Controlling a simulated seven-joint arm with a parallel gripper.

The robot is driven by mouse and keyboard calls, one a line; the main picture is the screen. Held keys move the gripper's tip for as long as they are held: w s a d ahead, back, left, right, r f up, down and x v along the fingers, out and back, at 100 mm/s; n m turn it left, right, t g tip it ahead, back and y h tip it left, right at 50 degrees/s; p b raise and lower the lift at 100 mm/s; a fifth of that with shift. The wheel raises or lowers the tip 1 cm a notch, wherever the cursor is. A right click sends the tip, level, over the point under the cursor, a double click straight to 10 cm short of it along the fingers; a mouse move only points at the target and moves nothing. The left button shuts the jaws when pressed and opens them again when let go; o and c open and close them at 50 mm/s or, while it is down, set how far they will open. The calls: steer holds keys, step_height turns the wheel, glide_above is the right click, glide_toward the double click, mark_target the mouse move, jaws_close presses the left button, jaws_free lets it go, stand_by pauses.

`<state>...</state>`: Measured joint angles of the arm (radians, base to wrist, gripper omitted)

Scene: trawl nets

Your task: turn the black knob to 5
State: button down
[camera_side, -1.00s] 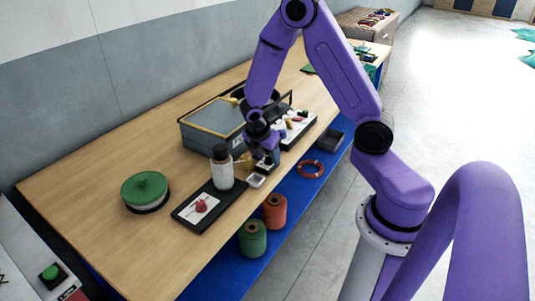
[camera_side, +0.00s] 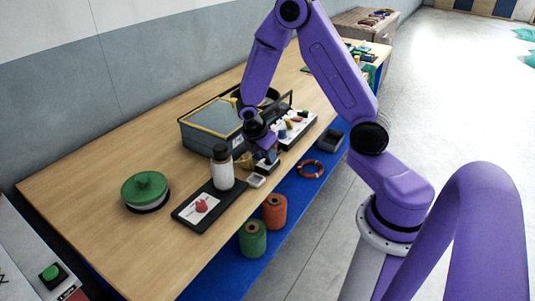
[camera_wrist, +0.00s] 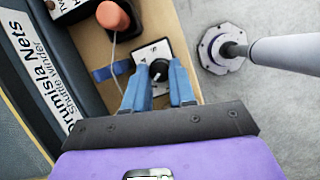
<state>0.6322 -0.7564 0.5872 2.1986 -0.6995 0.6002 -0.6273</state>
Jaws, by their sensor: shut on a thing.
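The black knob (camera_wrist: 158,70) sits on a small box with a white marked top plate (camera_wrist: 147,53) near the table's front edge. In the wrist view my gripper (camera_wrist: 158,74) has its two blue fingers on either side of the knob, shut on it. A light pointer line shows on the knob's top, but the numbers on the plate are too small to read. In the side view my gripper (camera_side: 270,156) is down at the box (camera_side: 266,168), and the fingers largely hide the knob.
A grey-topped case (camera_side: 215,122) is behind. An orange-red piece (camera_wrist: 113,16) with a cord is near the box. The table's left part is clear around a green-lidded tin (camera_side: 145,190).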

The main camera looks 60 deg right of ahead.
steer(key=m+g, duration=0.1)
steer(key=m, duration=0.2)
steer(key=shift+w+m+y, duration=0.15)
steer(key=shift+m+y, duration=0.15)
steer(key=shift+y, duration=0.1)
steer(key=m, duration=0.1)
steer(key=m+g, duration=0.1)
steer(key=m, duration=0.1)
steer(key=shift+d+m+g+y, duration=0.15)
steer(key=shift+m+g+y, duration=0.15)
steer(key=m+y, duration=0.1)
steer(key=m, duration=0.2)
steer(key=shift+w+d+m+g, duration=0.1)
steer(key=shift+m+g, duration=0.3)
steer(key=m+y, duration=0.1)
steer(key=m, duration=0.2)
steer(key=shift+d+m+y, duration=0.1)
steer(key=shift+m+y, duration=0.2)
steer(key=shift+y, duration=0.1)
steer(key=m+y, duration=0.1)
steer(key=m, duration=0.1)
steer(key=m+y, duration=0.1)
steer(key=m, duration=0.2)
steer(key=shift+d, duration=0.2)
steer(key=m, duration=0.2)
steer(key=m+y, duration=0.1)
steer(key=m, duration=0.2)
steer(key=shift+d+t+y, duration=0.1)
steer(key=shift+t+y, duration=0.2)
steer(key=shift+t, duration=0.1)
